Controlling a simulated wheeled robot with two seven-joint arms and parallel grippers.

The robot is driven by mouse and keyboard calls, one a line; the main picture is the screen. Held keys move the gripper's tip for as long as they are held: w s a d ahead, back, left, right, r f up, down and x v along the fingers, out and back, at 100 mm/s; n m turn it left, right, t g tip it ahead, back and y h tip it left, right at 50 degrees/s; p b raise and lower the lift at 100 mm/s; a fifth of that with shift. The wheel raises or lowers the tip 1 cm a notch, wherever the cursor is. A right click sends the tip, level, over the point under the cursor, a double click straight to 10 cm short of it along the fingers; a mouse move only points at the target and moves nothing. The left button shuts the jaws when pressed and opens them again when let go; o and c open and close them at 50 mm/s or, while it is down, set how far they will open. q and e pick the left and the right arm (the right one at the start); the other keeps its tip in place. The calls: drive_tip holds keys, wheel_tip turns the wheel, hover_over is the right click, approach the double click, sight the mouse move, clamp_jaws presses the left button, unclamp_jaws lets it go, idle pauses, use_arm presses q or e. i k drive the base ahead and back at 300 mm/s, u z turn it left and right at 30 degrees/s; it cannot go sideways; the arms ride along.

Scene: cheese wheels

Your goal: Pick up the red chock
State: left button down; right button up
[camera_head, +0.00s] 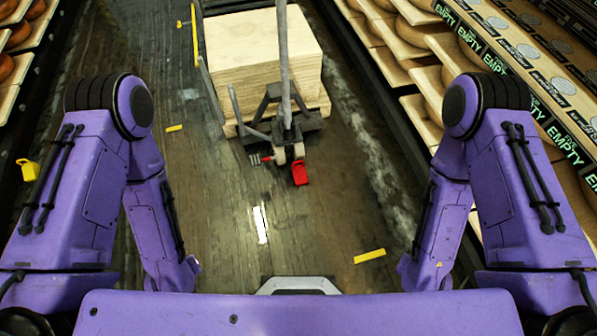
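The red chock (300,173) lies on the dark floor near the picture's middle, at the front of a pallet cart. It is close against or just beside a pale wheel of the cart; I cannot tell whether they touch. Both my purple arms are bent downward, one at the left and one at the right of the view. My left and right grippers are not in view; the lower arms run down out of sight behind my own body. Neither arm is near the red chock.
The cart (285,122) carries a stack of pale boards (250,50) and has a tall grey handle (283,60). Shelves of cheese wheels (430,85) line the right; more (18,37) stand at left. A yellow object (28,169) is at left. Floor (215,225) before the cart is clear.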

sight(298, 170)
drive_tip(key=u, duration=0.05)
drive_tip(key=k, duration=0.45)
drive_tip(key=z, duration=0.55)
drive_tip(key=i, duration=1.6)
drive_tip(key=u, duration=0.45)
